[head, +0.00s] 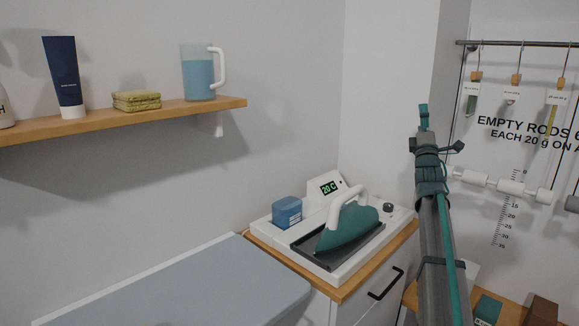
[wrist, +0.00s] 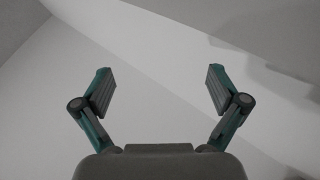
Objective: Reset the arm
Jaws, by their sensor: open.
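My gripper (wrist: 160,92) is open and empty in the wrist view, its two teal and grey fingers spread wide with only plain pale wall surfaces beyond them. In the head view my arm rises at the right of centre, and my gripper (head: 424,118) is at its top, pointing up. There it stands in front of the white wall corner, left of the hanging rods, and appears to touch nothing. From this side the gap between the fingers is hard to see.
A green iron (head: 348,228) rests on a white station (head: 330,262) with a blue container (head: 287,213). The ironing board (head: 190,290) is bare. A wooden shelf (head: 170,112) holds a tube (head: 63,75), sponge (head: 136,101) and jug (head: 198,75). Several tagged rods hang from a rail (head: 520,43).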

